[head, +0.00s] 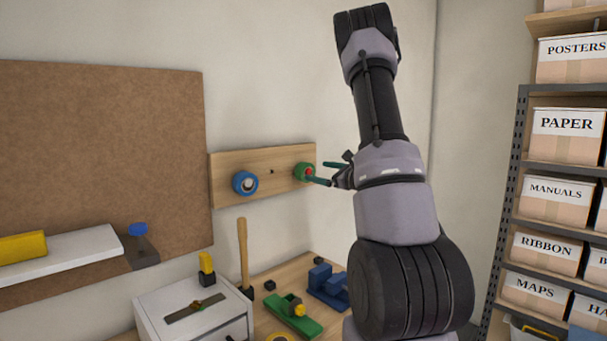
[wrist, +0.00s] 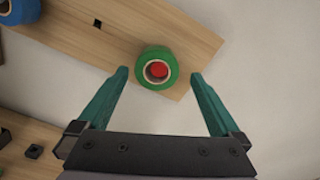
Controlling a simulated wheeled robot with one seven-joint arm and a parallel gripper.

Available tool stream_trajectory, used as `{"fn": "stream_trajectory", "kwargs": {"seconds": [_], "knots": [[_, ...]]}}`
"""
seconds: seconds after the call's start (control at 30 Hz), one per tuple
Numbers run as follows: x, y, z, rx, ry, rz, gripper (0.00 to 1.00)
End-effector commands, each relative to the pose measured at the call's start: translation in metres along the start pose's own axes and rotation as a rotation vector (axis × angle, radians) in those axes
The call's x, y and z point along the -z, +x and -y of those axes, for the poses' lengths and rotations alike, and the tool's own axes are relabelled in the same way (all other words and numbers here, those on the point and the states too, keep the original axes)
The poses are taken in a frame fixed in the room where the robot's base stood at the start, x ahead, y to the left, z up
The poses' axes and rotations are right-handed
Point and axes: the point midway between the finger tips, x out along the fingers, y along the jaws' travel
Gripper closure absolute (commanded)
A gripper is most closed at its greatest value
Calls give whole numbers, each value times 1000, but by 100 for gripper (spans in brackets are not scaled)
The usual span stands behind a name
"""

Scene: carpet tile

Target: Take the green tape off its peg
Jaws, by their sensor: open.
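The green tape (head: 303,173) hangs at the right end of a wooden peg board (head: 280,158) on the wall. In the wrist view the green tape (wrist: 146,77) shows as a roll with a pale core and a red peg end (wrist: 157,69) in its middle. My gripper (head: 325,173) is open, its two teal fingers pointing toward the tape. In the wrist view my gripper (wrist: 160,74) has a finger on each side of the tape, the left one nearer to it and a wider gap on the right. Whether the fingertips reach the tape's depth is unclear.
A blue tape roll (head: 245,183) hangs left on the same board, with an empty square hole between. Below is a workbench with a white box (head: 193,309), an upright wooden handle (head: 243,252), a green tool (head: 293,315) and a blue one (head: 327,285). Labelled shelves (head: 562,135) stand right.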

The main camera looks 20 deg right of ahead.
Motion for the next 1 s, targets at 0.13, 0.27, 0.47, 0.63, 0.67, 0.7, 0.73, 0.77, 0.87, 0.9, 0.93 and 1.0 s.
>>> {"fn": "stream_trajectory", "kwargs": {"seconds": [0.13, 0.27, 0.47, 0.63, 0.67, 0.7, 0.73, 0.77, 0.87, 0.9, 0.93, 1.0], "knots": [[0, 10, -1, -1, 2, 1, 0], [3, 27, -4, -4, 0, 0, 0], [5, 54, -4, -3, -1, 1, 0], [5, 60, -4, 0, 1, 0, 0], [5, 60, -4, 0, 1, 0, 0], [5, 60, -4, 0, 1, 0, 0], [5, 60, -4, -1, 1, 0, 0], [5, 60, -4, -1, 1, 0, 0], [5, 60, -4, -1, 1, 1, 34], [5, 60, -4, -1, 1, 1, 50], [5, 60, -4, -1, 1, 1, 61], [5, 60, -4, -1, 1, 1, 74]]}}
